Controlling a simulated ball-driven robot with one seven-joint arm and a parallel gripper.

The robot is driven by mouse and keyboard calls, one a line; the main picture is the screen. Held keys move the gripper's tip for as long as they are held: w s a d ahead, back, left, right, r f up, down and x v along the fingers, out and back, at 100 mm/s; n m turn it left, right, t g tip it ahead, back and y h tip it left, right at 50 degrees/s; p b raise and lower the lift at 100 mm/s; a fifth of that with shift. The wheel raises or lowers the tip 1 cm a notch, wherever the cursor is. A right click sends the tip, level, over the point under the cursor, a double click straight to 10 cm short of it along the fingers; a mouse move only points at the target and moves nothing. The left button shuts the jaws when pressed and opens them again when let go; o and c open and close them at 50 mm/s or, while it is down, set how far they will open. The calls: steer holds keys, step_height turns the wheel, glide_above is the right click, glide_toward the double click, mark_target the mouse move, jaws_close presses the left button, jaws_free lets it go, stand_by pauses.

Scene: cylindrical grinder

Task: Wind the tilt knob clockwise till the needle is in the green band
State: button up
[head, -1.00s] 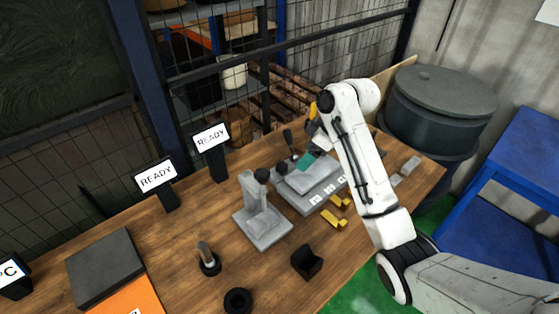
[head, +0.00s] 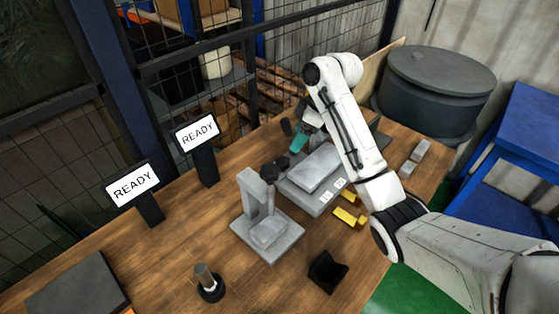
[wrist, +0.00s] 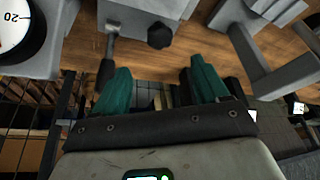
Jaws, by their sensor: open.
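The grey grinder (head: 313,170) stands on the wooden bench, with dark knobs at its left end. In the wrist view a black lobed knob (wrist: 160,35) sits on a grey machine block; I cannot tell for sure that it is the tilt knob. My gripper (head: 298,143) is at the machine's far side. In the wrist view my gripper (wrist: 160,70) has its teal fingers spread and empty, with the knob ahead of the gap, apart from both. A white dial (wrist: 18,28) is cut off at the upper left corner; its needle and green band cannot be made out.
A black-handled lever (wrist: 107,62) stands close to the left finger. A grey stand (head: 266,225), yellow pieces (head: 347,215), a black block (head: 326,271) and an upright post (head: 208,282) are on the bench. Two READY signs (head: 132,186) (head: 198,133) stand near the mesh fence.

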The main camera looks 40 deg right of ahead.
mark_target(283, 160)
steer(key=x, duration=1)
steer(key=shift+w+a+f+p, duration=0.1)
steer(key=shift+w+f+p, duration=0.1)
steer(key=shift+f+p, duration=0.15)
steer(key=shift+c, duration=0.2)
steer(key=c, duration=1)
steer(key=shift+a+r+m+p, duration=0.1)
steer(key=shift+r+m+p, duration=0.1)
steer(key=shift+m+p, duration=0.3)
steer(key=shift+a+r+m+t+h+p, duration=0.15)
steer(key=shift+m+t+h+p, duration=0.25)
steer(key=shift+m+p, duration=0.6)
steer(key=shift+f+m+h+p, duration=0.25)
steer(key=shift+m+h+p, duration=0.25)
steer(key=shift+m, duration=0.5)
steer(key=o, duration=1)
steer(key=shift+o, duration=0.2)
